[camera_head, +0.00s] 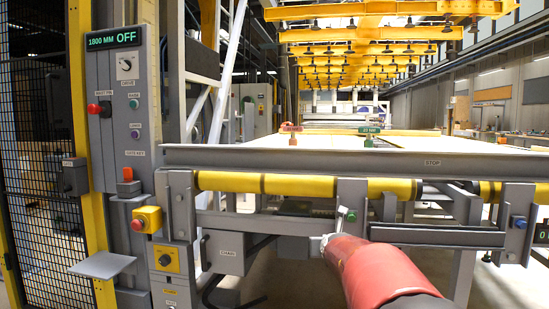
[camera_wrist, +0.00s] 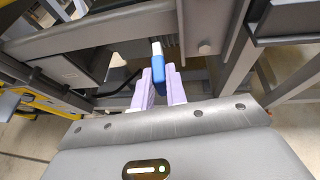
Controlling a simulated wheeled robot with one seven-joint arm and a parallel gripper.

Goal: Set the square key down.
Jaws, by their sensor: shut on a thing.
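In the wrist view, a small blue piece with a pale end (camera_wrist: 158,66), which I take for the square key, stands between the two lilac fingers of my gripper (camera_wrist: 159,78). The fingers are shut on it near their tips. In the head view, my gripper (camera_head: 328,239) is mostly hidden behind my red arm, in front of the grey frame below the yellow roller. The key cannot be made out clearly there.
A pale shelf (camera_head: 103,265) juts out at the lower left. A grey control column (camera_head: 130,130) reads "1800 MM OFF". A green knob (camera_head: 351,216) is close above my gripper.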

